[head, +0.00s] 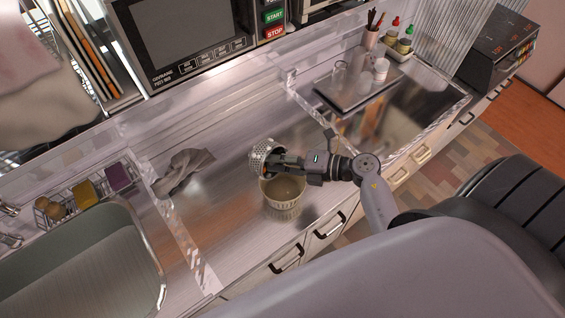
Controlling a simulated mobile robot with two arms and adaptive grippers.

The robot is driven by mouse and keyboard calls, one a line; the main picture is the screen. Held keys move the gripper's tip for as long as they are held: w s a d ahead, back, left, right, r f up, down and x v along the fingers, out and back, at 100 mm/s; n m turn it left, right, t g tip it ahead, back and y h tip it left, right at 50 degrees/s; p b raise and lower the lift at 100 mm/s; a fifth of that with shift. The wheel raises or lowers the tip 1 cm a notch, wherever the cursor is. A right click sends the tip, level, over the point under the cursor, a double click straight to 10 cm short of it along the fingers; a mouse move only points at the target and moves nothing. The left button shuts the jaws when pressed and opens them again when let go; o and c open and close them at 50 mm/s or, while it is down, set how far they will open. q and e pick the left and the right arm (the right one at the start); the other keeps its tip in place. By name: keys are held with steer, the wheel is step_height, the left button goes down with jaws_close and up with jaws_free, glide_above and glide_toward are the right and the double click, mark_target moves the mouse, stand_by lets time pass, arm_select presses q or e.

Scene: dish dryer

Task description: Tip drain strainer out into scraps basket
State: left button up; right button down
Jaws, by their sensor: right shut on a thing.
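The drain strainer (262,152) is a perforated metal cup held on its side above the counter. My right gripper (276,164) is shut on it, with the arm coming in from the right. The strainer is just above the back rim of the scraps basket (283,191), a pale round basket standing upright on the counter. The gripper hides part of the strainer and part of the basket's opening. I cannot see any scraps clearly inside either one. My left gripper is not in view.
A crumpled grey cloth (183,170) lies left of the basket. A sink (90,262) and a wire rack with sponges (86,191) are at the left. A tray (345,101) with cups and bottles stands at the upper right. A control panel (190,40) is behind.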

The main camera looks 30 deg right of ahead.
mark_target(266, 144)
arm_select(q)
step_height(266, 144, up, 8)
steer(key=p, duration=0.7)
arm_select(e)
steer(key=shift+w+a+r+m+g+h, duration=0.2)
steer(key=shift+w+a+r+g+h, duration=0.2)
steer(key=shift+w+g, duration=0.2)
steer(key=shift+w+a+r+m+g+h, duration=0.2)
steer(key=shift+w+r+g+h, duration=0.1)
steer(key=shift+w+r+g, duration=0.25)
steer(key=shift+w+f+g+h+b, duration=0.2)
steer(key=shift+f+g+h+b, duration=0.1)
steer(key=shift+f+g, duration=0.2)
steer(key=shift+w+g+h, duration=0.15)
steer(key=shift+g+h, duration=0.15)
steer(key=shift+g, duration=0.05)
steer(key=shift+w+a+r+m+g+h, duration=0.2)
steer(key=shift+w+r+m+g+h, duration=0.25)
steer(key=shift+g, duration=0.35)
steer(key=shift+w+a+f+g+h, duration=0.25)
steer(key=shift+w+g+h, duration=0.15)
steer(key=shift+g, duration=0.3)
arm_select(q)
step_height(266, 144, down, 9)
steer(key=b, duration=0.8)
arm_select(e)
steer(key=w+a+f+m+g+h, duration=0.2)
steer(key=w+a+f+g, duration=0.1)
steer(key=w+f+g, duration=0.3)
steer(key=shift+w+h, duration=0.35)
